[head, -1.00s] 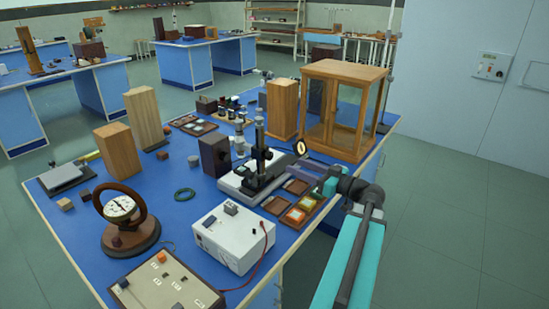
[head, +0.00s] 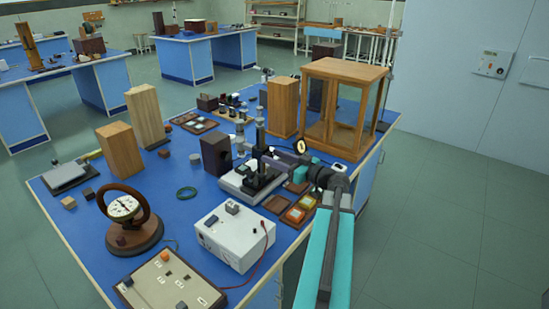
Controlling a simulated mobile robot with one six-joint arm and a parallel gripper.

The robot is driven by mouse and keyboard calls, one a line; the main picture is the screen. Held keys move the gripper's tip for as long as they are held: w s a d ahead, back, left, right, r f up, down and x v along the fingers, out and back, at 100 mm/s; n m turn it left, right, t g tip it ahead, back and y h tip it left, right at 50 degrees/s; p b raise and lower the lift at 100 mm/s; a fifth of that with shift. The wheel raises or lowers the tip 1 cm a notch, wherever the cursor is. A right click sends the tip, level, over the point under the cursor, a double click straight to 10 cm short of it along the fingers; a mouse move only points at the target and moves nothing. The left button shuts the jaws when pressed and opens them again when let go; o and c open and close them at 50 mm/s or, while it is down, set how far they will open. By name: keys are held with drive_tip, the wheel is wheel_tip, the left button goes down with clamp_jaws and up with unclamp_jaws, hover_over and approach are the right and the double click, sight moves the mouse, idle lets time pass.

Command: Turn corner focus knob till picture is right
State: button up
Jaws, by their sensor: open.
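An upright optical instrument with a column (head: 260,130) and a pale base (head: 236,184) stands on the blue bench, right of the middle. My gripper (head: 266,154) reaches in from the right, close beside the column. Its jaws are open, but the fingertips are small and blend with the dark parts of the instrument. I cannot tell whether they touch it or surround a knob. The focus knob cannot be made out here, and my wrist covers part of the instrument's right side. No picture or screen from the instrument is readable.
A small round dial (head: 300,147) is close behind my wrist. A glass-sided wooden case (head: 343,72) stands behind it, and a dark box (head: 216,155) is left of the column. Trays of coloured pieces (head: 299,210) and a white power box (head: 232,238) lie in front.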

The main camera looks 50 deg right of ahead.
drive_tip(key=c, duration=1.1)
drive_tip(key=shift+o, duration=0.2)
drive_tip(key=shift+a, duration=0.1)
drive_tip(key=shift+f+m+b, duration=0.15)
drive_tip(key=shift+m+b, duration=0.15)
drive_tip(key=m+b, duration=0.3)
drive_tip(key=shift+m+b, duration=0.3)
drive_tip(key=shift+m, duration=0.1)
drive_tip(key=m+b, duration=0.1)
drive_tip(key=m, duration=0.2)
drive_tip(key=shift+m+b, duration=0.3)
drive_tip(key=shift+m, duration=1.4)
